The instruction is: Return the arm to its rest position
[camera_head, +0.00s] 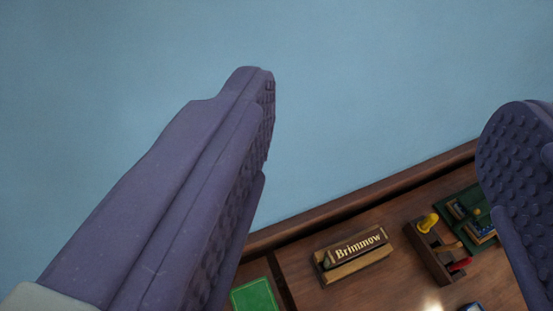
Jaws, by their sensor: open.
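My gripper (385,125) fills the near part of the view with two purple, studded fingers. The left finger reaches up from the lower left corner, and the right finger is cut off by the right edge. The fingers stand wide apart and nothing is between their tips. Behind them is a plain blue wall. The rest of my arm is out of view.
The blue wall (370,70) behind is bare.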

